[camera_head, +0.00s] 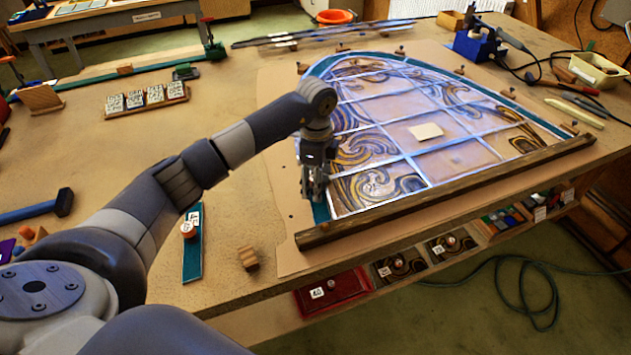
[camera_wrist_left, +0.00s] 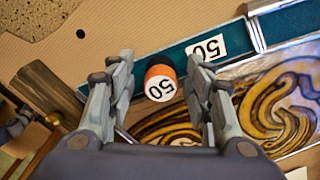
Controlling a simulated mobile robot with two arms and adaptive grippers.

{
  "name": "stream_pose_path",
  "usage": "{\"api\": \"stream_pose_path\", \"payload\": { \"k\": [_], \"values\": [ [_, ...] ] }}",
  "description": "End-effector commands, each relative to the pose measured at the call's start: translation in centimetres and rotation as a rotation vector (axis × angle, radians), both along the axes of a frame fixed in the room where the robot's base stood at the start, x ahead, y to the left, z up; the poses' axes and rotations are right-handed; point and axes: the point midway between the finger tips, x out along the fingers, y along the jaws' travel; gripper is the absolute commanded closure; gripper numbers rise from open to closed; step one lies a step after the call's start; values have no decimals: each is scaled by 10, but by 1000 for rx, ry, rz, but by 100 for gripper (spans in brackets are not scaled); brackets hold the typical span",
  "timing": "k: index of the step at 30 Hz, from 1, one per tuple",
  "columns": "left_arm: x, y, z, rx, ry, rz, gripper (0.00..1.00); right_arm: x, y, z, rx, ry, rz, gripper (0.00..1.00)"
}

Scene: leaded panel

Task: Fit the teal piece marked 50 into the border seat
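The teal piece marked 50 (camera_wrist_left: 178,53) lies along the panel's border in the left wrist view, in line with another teal border piece (camera_wrist_left: 290,20) past a lead joint. Its orange knob (camera_wrist_left: 158,82), also marked 50, stands up between the fingers of my left gripper (camera_wrist_left: 160,68). The fingers are apart, with a gap on each side of the knob. In the head view my left gripper (camera_head: 314,196) points down at the panel's near left corner, and a bit of teal (camera_head: 320,211) shows below it. I cannot tell how flush the piece sits. My right gripper is out of view.
A dark wooden bar (camera_head: 450,191) runs along the panel's near edge. Another labelled teal strip (camera_head: 192,260) with a knob lies left on the table, near a small wooden block (camera_head: 249,259). Pegs and tools stand around the panel. Brown board left of it is clear.

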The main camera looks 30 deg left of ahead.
Motion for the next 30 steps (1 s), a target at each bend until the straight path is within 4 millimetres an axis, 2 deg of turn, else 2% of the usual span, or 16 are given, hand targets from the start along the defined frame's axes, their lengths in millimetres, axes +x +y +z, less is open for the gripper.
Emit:
{"api": "stream_pose_path", "payload": {
  "k": [5,8,21,25,30],
  "values": [
    [0,0,2,0,0,0,53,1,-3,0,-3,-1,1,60],
    [1,0,11,-1,-2,0,53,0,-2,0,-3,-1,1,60],
    [1,0,98,0,-4,0,53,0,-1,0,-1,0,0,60],
    [1,0,113,-1,-2,0,53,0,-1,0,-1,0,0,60],
    [0,0,120,1,0,0,53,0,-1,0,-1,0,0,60]
  ]
}}
